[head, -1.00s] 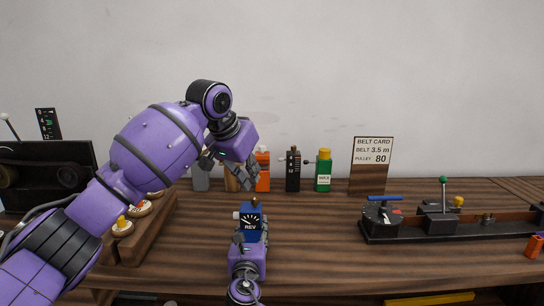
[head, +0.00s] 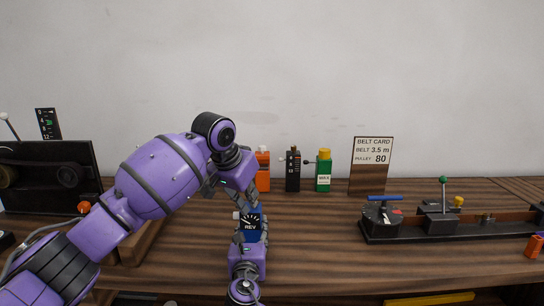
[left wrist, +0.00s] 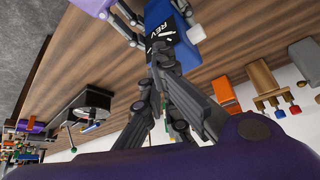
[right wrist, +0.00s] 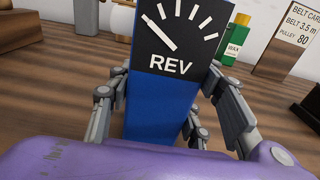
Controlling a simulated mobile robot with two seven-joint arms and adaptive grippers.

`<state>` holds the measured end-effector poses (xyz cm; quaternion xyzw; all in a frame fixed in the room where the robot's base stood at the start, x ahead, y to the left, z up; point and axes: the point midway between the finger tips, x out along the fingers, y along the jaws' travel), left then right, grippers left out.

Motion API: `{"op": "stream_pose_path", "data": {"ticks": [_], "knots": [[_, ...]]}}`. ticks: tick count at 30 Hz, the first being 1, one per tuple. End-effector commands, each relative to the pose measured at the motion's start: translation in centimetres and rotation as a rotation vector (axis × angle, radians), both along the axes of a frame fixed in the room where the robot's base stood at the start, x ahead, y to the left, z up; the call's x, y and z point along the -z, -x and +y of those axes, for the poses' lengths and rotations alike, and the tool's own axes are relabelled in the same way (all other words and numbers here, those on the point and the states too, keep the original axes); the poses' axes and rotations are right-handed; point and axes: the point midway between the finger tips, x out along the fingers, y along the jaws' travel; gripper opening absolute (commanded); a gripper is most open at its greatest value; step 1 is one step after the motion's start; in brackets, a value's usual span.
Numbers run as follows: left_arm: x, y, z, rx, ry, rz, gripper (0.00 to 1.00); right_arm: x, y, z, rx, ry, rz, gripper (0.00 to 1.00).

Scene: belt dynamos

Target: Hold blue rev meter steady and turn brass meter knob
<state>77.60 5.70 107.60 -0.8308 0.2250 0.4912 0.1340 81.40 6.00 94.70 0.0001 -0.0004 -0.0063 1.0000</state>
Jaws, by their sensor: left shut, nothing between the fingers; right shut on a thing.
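The blue rev meter (head: 250,224) stands upright in the head view, with a black dial face, white ticks and the label REV. It fills the middle of the right wrist view (right wrist: 165,100) and shows at the top of the left wrist view (left wrist: 187,25). My right gripper (head: 250,238) is shut on its sides from the front. My left gripper (head: 245,196) is shut and empty, close above the meter's top; its fingers also show beside the dial in the left wrist view (left wrist: 160,60). I cannot tell whether they touch it.
Behind stand an orange block (head: 263,172), a black marked block (head: 293,172) and a green bottle (head: 323,174). A belt card (head: 371,165) stands right of them. A black rig with levers (head: 420,230) is at right. The wooden table between is clear.

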Motion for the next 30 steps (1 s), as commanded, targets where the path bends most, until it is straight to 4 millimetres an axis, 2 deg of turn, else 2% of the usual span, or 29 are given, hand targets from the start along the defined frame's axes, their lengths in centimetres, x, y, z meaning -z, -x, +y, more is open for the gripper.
{"op": "stream_pose_path", "data": {"ticks": [30], "knots": [[0.05, -0.85, -0.1, 0.0, 0.001, 0.002, 0.0, 0.25, 0.03, -0.04, 0.0, 0.0, 0.004, 0.0]]}}
